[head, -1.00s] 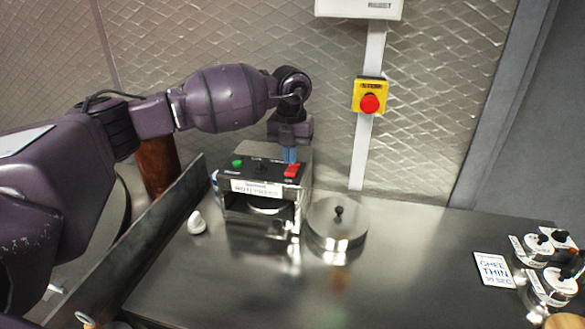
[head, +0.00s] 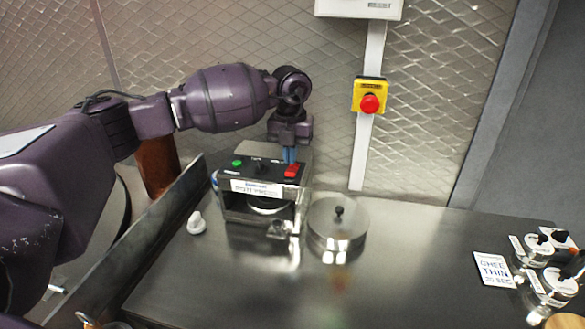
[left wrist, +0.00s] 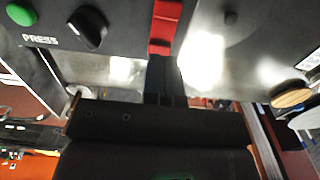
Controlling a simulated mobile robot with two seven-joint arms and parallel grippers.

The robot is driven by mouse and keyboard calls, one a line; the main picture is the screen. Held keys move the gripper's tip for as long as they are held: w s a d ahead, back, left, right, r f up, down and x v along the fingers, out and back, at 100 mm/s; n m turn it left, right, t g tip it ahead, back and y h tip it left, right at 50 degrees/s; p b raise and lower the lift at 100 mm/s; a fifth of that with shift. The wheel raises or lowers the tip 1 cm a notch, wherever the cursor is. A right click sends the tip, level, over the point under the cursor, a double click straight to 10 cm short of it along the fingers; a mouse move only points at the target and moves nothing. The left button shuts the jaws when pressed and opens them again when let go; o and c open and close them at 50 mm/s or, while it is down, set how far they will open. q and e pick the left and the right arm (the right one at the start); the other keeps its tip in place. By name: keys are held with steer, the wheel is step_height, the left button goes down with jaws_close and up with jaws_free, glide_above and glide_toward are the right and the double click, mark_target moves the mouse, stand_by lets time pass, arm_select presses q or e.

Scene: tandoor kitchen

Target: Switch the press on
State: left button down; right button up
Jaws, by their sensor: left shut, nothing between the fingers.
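The press (head: 250,187) is a metal box with a dark top panel on the steel counter. Its panel carries a green button (head: 238,163), a black knob (head: 262,167) and a red switch (head: 292,171). My left gripper (head: 290,158) points down at the red switch, shut and empty, its blue fingertips at or just behind the switch. In the left wrist view the red switch (left wrist: 165,25) is right at the fingertips (left wrist: 162,65); I cannot tell if they touch. The green button (left wrist: 22,14) and knob (left wrist: 88,27) show to its left. My right gripper is not in view.
A round lidded steel pot (head: 337,228) stands right of the press. A small white object (head: 196,223) lies to its left. A red emergency button (head: 370,103) on a yellow box is on the wall. Labelled canisters (head: 560,285) stand far right; the middle counter is clear.

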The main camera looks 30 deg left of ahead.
steer(key=shift+w+r, duration=0.1)
steer(key=shift+w, duration=0.1)
arm_select(q)
steer(key=shift+f, duration=0.2)
arm_select(e)
steer(key=shift+w+r, duration=0.15)
steer(key=shift+w, duration=0.15)
arm_select(q)
steer(key=shift+f, duration=0.25)
arm_select(e)
steer(key=shift+s+f, duration=0.15)
steer(key=shift+f, duration=0.05)
arm_select(q)
steer(key=shift+f+b, duration=0.2)
steer(key=shift+b, duration=0.1)
arm_select(e)
steer(key=shift+s+f, duration=0.4)
arm_select(q)
steer(key=shift+f, duration=0.4)
arm_select(e)
steer(key=shift+w+r, duration=0.1)
steer(key=shift+w, duration=0.4)
